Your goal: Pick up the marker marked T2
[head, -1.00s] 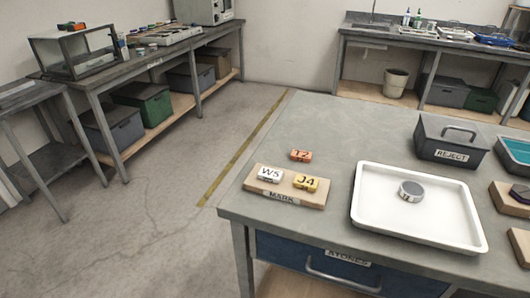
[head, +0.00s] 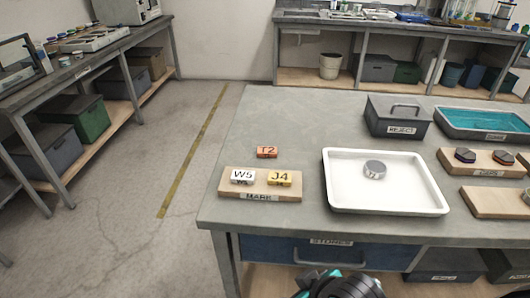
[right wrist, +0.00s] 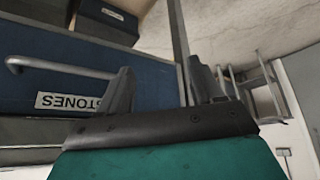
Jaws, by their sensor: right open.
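The orange marker T2 (head: 267,152) lies on the grey table (head: 262,115), just behind the wooden MARK board (head: 232,184). On that board stand the white marker W5 (head: 242,175) and the yellow marker J4 (head: 279,177). In the right wrist view my right gripper (right wrist: 160,80) is open and empty, its two fingers apart in front of the blue STONES drawer (right wrist: 60,75). Part of my arm shows at the bottom of the head view, low in front of the table. The left gripper is not in view.
A white tray (head: 335,200) with a grey round piece (head: 375,168) stands right of the markers. The drawer handle (right wrist: 40,65) juts out.

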